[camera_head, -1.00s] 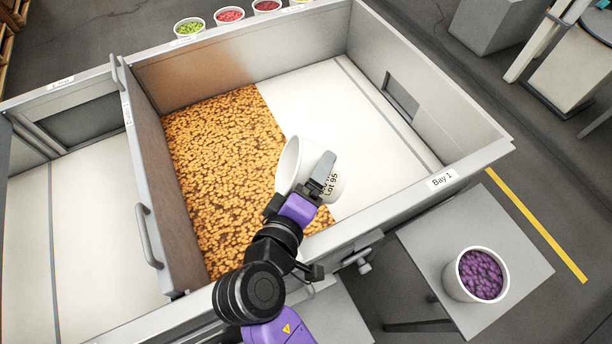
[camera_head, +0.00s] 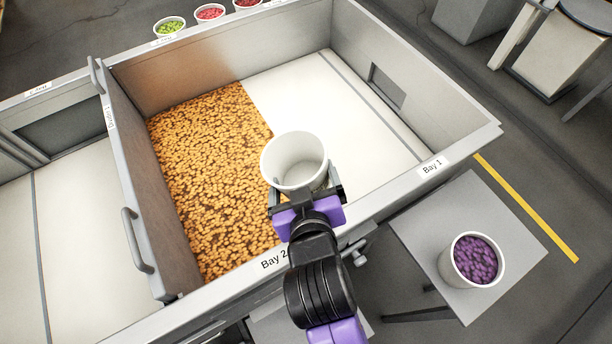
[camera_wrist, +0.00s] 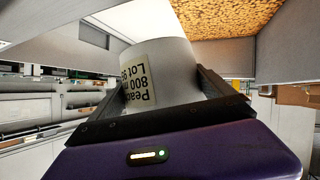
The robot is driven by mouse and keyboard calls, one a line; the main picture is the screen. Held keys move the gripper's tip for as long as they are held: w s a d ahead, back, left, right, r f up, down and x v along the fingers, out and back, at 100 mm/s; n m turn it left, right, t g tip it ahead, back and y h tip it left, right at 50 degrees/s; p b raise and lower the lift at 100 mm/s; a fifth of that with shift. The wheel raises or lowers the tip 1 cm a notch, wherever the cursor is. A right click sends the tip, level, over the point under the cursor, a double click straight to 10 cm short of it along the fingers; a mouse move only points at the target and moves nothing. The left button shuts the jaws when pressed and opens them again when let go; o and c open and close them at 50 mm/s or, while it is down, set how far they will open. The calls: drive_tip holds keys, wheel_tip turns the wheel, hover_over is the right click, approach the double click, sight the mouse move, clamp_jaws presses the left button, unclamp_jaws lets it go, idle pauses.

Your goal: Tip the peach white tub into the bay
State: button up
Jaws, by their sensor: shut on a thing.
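The white peach tub (camera_head: 291,172) is held upright over the near edge of the bay, its open mouth facing up; the inside I can see is empty. My gripper (camera_head: 306,197) is shut on the tub's near side. In the wrist view the tub (camera_wrist: 160,75) carries a label reading "Peach", partly cut off, between my gripper's fingers (camera_wrist: 155,112). Orange candy pieces (camera_head: 210,160) cover the left part of the bay, labelled Bay 2 at the front. The right part, Bay 1 (camera_head: 330,100), has a bare white floor.
A tub of purple candy (camera_head: 472,262) stands on a grey side table (camera_head: 420,225) at the lower right. Green (camera_head: 168,27) and red (camera_head: 210,13) candy tubs stand behind the bay's back wall. A divider with a handle (camera_head: 137,240) stands left of the orange candy.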

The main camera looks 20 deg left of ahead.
drive_tip(key=shift+a+f+m+y, duration=0.1)
drive_tip(key=shift+m+y, duration=0.3)
wheel_tip(320, 180, up, 2)
drive_tip(key=shift+r+p, duration=0.1)
drive_tip(key=shift+p, duration=0.85)
drive_tip(key=shift+r, duration=0.4)
